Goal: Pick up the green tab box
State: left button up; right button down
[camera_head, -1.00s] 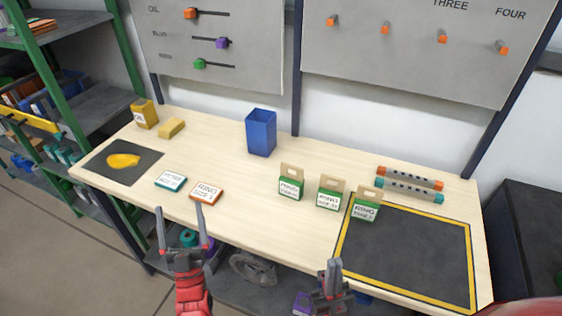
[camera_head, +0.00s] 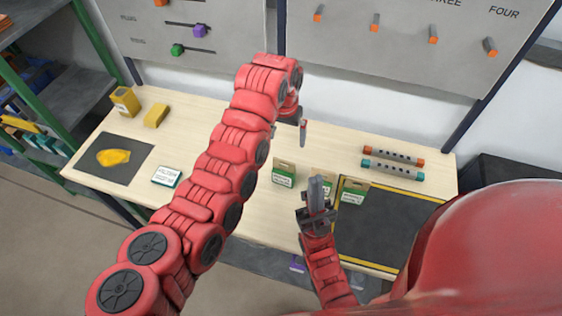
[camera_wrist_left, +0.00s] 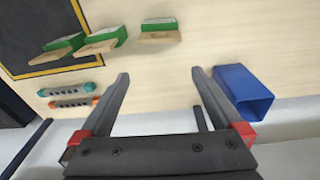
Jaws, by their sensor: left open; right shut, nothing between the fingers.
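Three green boxes with tan tabs stand on the bench in the head view: the left one (camera_head: 283,178), the middle one (camera_head: 326,183), partly hidden by my right gripper, and the right one (camera_head: 353,193). In the left wrist view they show at the top left, the nearest to the fingers being at top centre (camera_wrist_left: 159,27). I cannot tell which one is meant. My left gripper (camera_head: 288,132) is open and empty, above the bench and behind the boxes. Its fingers (camera_wrist_left: 160,85) point toward bare wood. My right gripper (camera_head: 318,188) is shut and empty in front of the boxes.
A blue bin (camera_wrist_left: 243,88) stands close to my left gripper's right finger in the wrist view. Two perforated bars (camera_head: 393,163) lie near a dark yellow-edged mat (camera_head: 385,225). Yellow blocks (camera_head: 125,101) and a dark mat (camera_head: 112,160) are at the left.

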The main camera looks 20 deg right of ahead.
aim_at(284, 170)
pick_arm(q)
jog(key=shift+s+a+f+g+y+b, duration=0.2)
jog(key=shift+s+a+f+y+b, duration=0.1)
jog(key=shift+s+b, duration=0.25)
jog(key=shift+s+a+f+g+y+b, duration=0.2)
jog(key=shift+s+f+b, duration=0.1)
jog(key=shift+s+b, duration=0.15)
notch_tip(284, 170, down, 10)
jog(key=shift+w+r, duration=0.1)
jog(key=shift+w, duration=0.05)
notch_tip(284, 170, down, 5)
jog(key=shift+a+r+b, duration=0.1)
jog(key=shift+b, duration=1.05)
jog(key=shift+r, duration=0.1)
jog(key=c, duration=1.1)
